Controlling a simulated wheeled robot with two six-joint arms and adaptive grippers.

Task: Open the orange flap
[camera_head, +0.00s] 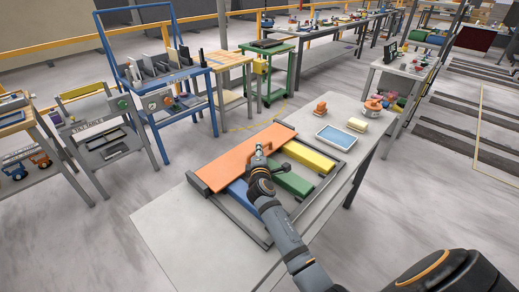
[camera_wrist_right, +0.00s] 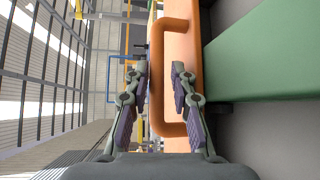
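The orange flap (camera_head: 225,165) is a long flat panel at the back left of a dark frame on the grey table. Its orange handle (camera_wrist_right: 157,75) is a U-shaped bar in the right wrist view. My right gripper (camera_head: 260,151) is at the flap's front side, near its middle. In the right wrist view its two fingers (camera_wrist_right: 160,78) are apart, one on each side of the handle bar, with small gaps showing. The gripper hides the handle in the head view. My left gripper is in neither view.
Blue (camera_head: 238,190), green (camera_head: 293,184) and yellow (camera_head: 309,157) panels lie beside the flap in the frame (camera_head: 318,188). The table's front left (camera_head: 180,225) is bare.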

